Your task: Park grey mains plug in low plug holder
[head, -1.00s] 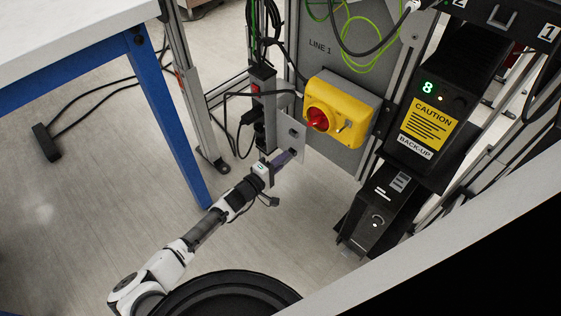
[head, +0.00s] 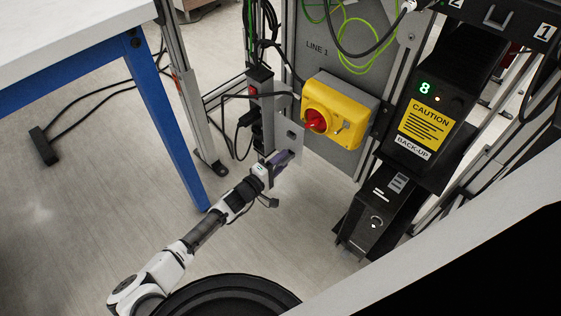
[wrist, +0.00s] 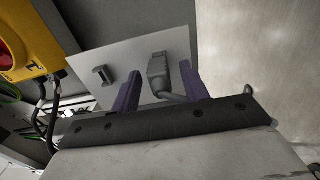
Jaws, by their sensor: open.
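The grey mains plug (wrist: 157,70) sits against the light grey plate (wrist: 85,65) in the wrist view, at the lower holder's place, and its body hides that low plug holder. Its cable bends off beside the right finger. The upper holder (wrist: 103,76) on the plate is empty. My gripper (wrist: 158,88) is open, with one purple finger on each side of the plug and gaps showing at both sides. In the head view my gripper (head: 280,160) is at the lower part of the plate (head: 284,128); the plug cannot be made out there.
A yellow switch box (head: 340,109) with a red knob is right of the plate. A socket strip (head: 258,110) with black cables hangs left of it. A black back-up unit (head: 425,110) stands farther right. A blue table leg (head: 160,110) is left of my arm.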

